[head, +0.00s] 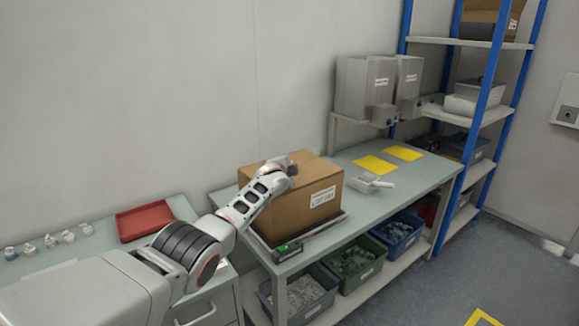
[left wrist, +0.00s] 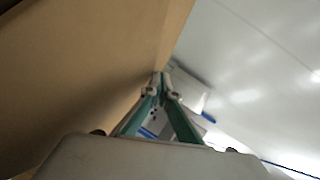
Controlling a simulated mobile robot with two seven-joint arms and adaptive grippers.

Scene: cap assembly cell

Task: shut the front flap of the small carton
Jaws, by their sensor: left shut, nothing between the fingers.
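The brown carton (head: 320,185) with a white label stands on a scale (head: 312,231) on the bench. Its top looks mostly flat in the head view; my arm covers part of it, and I cannot make out the front flap separately. My left arm reaches over the carton from the left, with its wrist end at the carton's top; the fingers are hard to see there. In the left wrist view my left gripper (left wrist: 160,77) is shut and empty. A brown cardboard face (left wrist: 75,70) fills the left side, close beside the fingers; contact cannot be told. My right gripper is not in view.
A white scoop-like item (head: 371,182) and yellow sheets (head: 375,165) lie right of the carton. Grey dispensers (head: 365,88) stand behind. A red tray (head: 144,222) and several small parts are on the left table. Bins (head: 355,262) fill the lower shelf.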

